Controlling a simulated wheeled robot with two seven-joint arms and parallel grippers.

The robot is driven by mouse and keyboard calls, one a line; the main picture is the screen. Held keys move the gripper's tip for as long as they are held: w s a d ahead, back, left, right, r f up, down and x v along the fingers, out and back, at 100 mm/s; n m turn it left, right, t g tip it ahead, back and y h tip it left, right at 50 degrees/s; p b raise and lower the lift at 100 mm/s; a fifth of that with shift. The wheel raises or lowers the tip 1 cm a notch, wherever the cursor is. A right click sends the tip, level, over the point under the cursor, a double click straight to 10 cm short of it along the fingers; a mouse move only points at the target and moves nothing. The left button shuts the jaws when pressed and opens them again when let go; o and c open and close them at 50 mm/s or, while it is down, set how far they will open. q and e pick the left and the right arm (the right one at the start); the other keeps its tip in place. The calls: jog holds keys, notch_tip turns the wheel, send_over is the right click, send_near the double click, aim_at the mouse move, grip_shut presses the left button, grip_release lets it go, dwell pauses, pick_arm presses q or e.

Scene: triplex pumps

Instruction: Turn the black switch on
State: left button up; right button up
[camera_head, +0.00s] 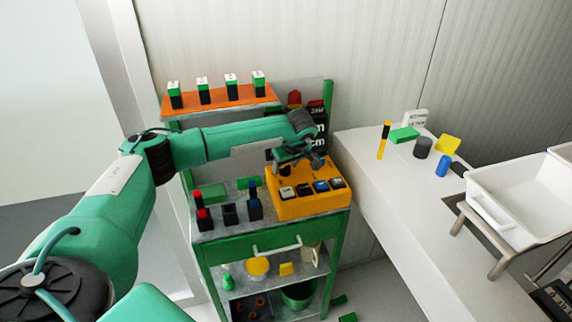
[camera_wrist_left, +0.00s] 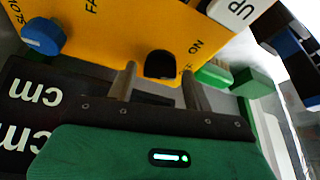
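The black switch (camera_wrist_left: 160,65) is a dark rounded knob on the yellow control box, close to the printed word ON in the left wrist view. My left gripper (camera_wrist_left: 158,75) is open, with one finger on each side of the switch and visible gaps between. Whether the fingertips touch the panel is unclear. In the head view my left gripper (camera_head: 302,158) is over the back part of the yellow control box (camera_head: 312,205), and it hides the switch there. My right gripper is not in view.
An orange shelf (camera_head: 222,102) is behind; a white table (camera_head: 410,190) is to the right.

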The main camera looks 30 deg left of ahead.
pick_arm(q)
jog(key=c, duration=0.7)
jog(key=shift+w+n, duration=0.1)
jog(key=shift+n, duration=0.3)
jog(key=n+g+b, duration=0.1)
jog(key=n, duration=0.2)
jog(key=shift+w, duration=0.1)
jog(key=shift+w+r+n+g+b, duration=0.1)
jog(key=shift+n+g+b, duration=0.85)
jog(key=shift+n, duration=1.55)
jog(key=shift+g, duration=0.35)
jog(key=o, duration=1)
jog(key=shift+c, duration=0.2)
